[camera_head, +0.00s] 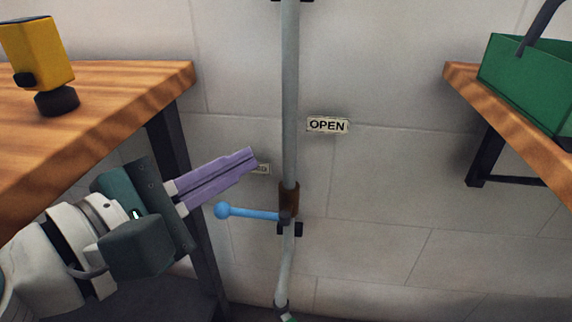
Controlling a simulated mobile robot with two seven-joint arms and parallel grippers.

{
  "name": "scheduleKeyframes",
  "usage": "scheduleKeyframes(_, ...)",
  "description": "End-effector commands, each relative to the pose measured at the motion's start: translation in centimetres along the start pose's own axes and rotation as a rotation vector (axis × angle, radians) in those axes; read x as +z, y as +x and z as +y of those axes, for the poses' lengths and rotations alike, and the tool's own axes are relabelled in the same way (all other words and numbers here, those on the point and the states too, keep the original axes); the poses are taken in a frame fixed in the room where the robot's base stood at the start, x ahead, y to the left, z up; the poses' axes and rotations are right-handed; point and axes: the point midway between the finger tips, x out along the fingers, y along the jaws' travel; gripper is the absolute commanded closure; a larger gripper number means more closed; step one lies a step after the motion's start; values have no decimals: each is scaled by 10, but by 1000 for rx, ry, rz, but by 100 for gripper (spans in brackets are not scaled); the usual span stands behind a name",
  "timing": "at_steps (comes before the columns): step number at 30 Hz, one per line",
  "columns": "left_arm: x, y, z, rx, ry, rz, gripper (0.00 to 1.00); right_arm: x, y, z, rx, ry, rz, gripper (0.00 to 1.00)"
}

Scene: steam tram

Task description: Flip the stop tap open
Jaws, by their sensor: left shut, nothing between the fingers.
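The stop tap has a brown body (289,201) on a grey vertical pipe (290,90) by the wall. Its blue lever (250,213) with a round knob at the end points left, nearly level. An "OPEN" label (328,125) is on the wall right of the pipe, above the tap. A second label (262,169), partly hidden by my gripper, is left of the pipe. My left gripper (252,159), with purple fingers, is shut and empty. In the picture its fingertips are above the lever, left of the pipe; no contact shows. My right gripper is not in view.
A wooden table (110,90) on the left holds a yellow device (38,52) on a dark round base. Another wooden table (500,105) on the right holds a green toolbox (525,85).

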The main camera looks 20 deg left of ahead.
Motion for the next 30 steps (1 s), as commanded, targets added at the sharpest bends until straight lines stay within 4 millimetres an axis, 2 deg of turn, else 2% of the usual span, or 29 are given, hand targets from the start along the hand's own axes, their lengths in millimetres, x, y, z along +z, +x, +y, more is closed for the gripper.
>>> scheduleKeyframes(1,-24,4,-22,23,-47,16,100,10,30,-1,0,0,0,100)
scheduleKeyframes(5,-63,10,-45,89,-181,61,100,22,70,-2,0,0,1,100)
scheduleKeyframes(12,-149,15,-98,230,-459,158,100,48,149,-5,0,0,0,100)
scheduleKeyframes(15,-182,15,-118,286,-564,197,100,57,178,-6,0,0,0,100)
scheduleKeyframes(18,-209,14,-135,334,-653,230,100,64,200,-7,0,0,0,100)
scheduleKeyframes(22,-232,12,-149,379,-733,261,100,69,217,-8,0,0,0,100)
scheduleKeyframes(26,-242,11,-154,400,-773,276,100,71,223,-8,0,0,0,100)
scheduleKeyframes(30,-243,10,-154,406,-783,281,100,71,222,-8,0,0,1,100)
